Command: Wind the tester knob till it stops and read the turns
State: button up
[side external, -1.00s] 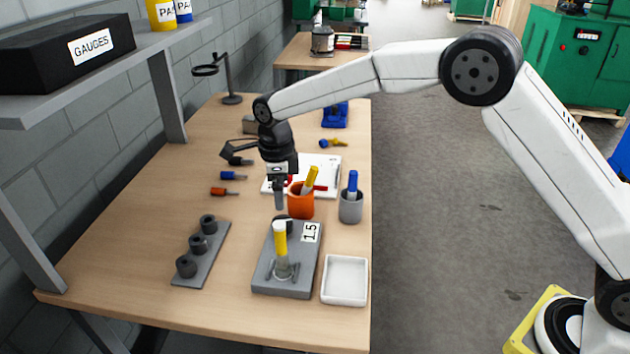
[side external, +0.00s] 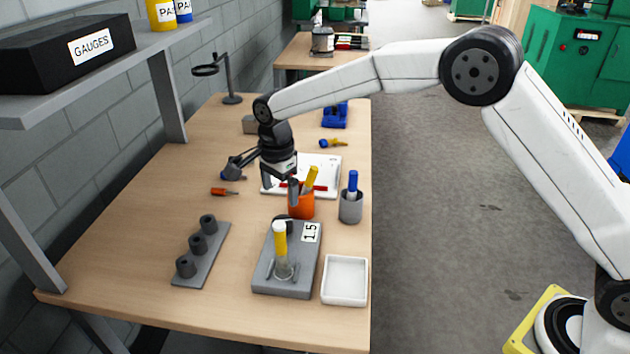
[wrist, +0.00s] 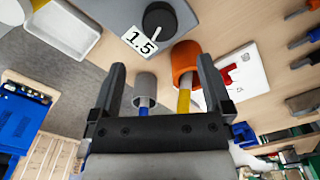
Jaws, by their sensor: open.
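The tester is a grey block (side external: 300,268) with a "1.5" label, near the front right of the bench.
A grey cup (side external: 350,209) with a blue handle stands right of the orange cup. A white tray (side external: 345,298) lies right of the tester. A grey rack (side external: 194,272) with three black cylinders is on the left.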

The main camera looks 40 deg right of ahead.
jog(key=n, duration=0.6)
jog(key=shift+n, duration=0.4)
jog(key=shift+f, duration=5)
jog(key=c, duration=1.2)
